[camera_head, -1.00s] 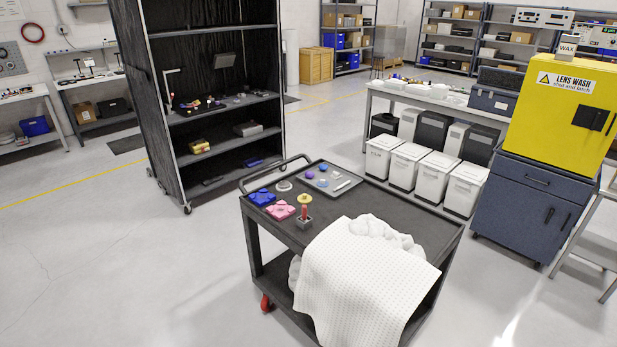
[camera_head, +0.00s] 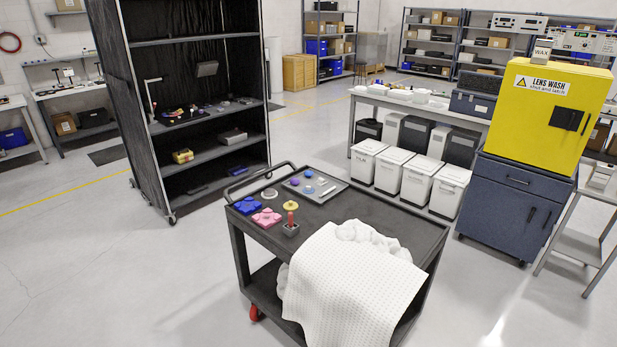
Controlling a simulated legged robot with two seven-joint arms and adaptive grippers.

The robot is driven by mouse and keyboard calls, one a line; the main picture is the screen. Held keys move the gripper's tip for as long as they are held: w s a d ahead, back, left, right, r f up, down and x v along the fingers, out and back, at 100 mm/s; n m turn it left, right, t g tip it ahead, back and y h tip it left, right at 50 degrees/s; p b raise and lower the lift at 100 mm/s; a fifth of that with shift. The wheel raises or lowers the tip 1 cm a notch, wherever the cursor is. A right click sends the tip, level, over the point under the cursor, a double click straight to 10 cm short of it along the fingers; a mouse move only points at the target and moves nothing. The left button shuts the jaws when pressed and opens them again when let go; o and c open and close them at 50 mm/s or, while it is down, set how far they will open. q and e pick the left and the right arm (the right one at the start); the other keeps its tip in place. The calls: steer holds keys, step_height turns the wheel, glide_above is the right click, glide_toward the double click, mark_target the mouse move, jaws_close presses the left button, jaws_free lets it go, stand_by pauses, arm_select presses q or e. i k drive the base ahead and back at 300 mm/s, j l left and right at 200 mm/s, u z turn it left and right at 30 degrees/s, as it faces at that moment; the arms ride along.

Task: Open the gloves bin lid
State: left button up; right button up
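Several white lidded bins stand in a row on the floor in front of the long table. From left to right I see a first bin (camera_head: 366,161), a second bin (camera_head: 392,171), a third bin (camera_head: 418,181) and a fourth bin (camera_head: 448,191). Their lids look shut. Any labels are too small to read, so I cannot tell which is the gloves bin. The black cart's right corner stands in front of the bins and hides part of the floor by them. Neither of my grippers is in view.
A black cart (camera_head: 330,205) with a draped white cloth (camera_head: 357,280), a tray (camera_head: 315,184) and small parts stands close in front. A yellow cabinet (camera_head: 550,110) on a blue base (camera_head: 512,205) stands right of the bins. A black shelf (camera_head: 205,110) is at left. Left floor is clear.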

mark_target(423, 165)
steer(key=i+l, duration=0.1)
steer(key=l, duration=0.65)
steer(key=i+l, duration=0.15)
steer(key=l, duration=0.2)
steer(key=i+l+z, duration=0.1)
steer(key=i+l, duration=0.25)
steer(key=l, duration=0.3)
steer(key=i+l+z, duration=0.1)
steer(key=i+l, duration=0.25)
steer(key=l, duration=0.25)
steer(key=i+l+z, duration=0.15)
steer(key=i+l, duration=0.25)
steer(key=l, duration=0.2)
steer(key=i+l+z, duration=0.1)
steer(key=i+l, duration=0.3)
steer(key=l, duration=0.15)
